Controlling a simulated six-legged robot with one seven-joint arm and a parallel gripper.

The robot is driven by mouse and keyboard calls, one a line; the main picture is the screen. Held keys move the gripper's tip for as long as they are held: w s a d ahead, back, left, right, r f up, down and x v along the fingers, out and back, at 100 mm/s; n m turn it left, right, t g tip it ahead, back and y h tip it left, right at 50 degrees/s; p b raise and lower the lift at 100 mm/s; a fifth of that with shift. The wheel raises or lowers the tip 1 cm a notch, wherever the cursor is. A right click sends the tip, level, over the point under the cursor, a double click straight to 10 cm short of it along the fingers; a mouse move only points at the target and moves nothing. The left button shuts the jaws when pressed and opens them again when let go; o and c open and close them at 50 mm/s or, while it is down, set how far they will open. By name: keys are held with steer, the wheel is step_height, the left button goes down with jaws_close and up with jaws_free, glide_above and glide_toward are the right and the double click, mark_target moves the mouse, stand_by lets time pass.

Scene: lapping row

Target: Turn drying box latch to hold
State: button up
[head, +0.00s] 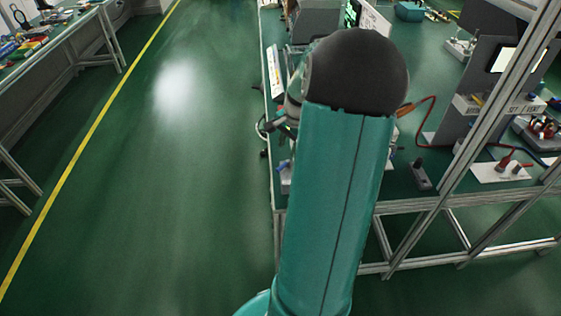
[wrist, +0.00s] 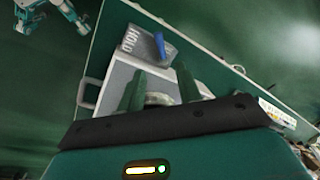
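In the wrist view a pale grey box (wrist: 115,85), which looks like the drying box, lies beyond my gripper. A grey plate (wrist: 150,42) on it carries the word HOLD, seen upside down. A blue lever (wrist: 164,47), apparently the latch, stands at a slant beside that lettering. My gripper (wrist: 160,71) has its two green fingers apart with nothing held between them. The blue lever shows just beyond the fingertips, and I see no clear contact. In the head view my arm hides the gripper, and I cannot make out the latch there.
A green bench (head: 398,184) with a metal frame stands at right in the head view. A diagonal metal post (head: 470,135), a red cable (head: 428,112) and a white plate with red-handled parts (head: 500,171) are on that side. The green floor (head: 165,190) at left is clear.

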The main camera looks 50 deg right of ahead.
mark_target(282, 165)
steer(key=f, duration=0.3)
steer(key=w+f, duration=0.1)
steer(key=f, duration=0.2)
steer(key=w+f, duration=0.1)
steer(key=f, duration=0.1)
steer(key=shift+f, duration=0.4)
jaws_close()
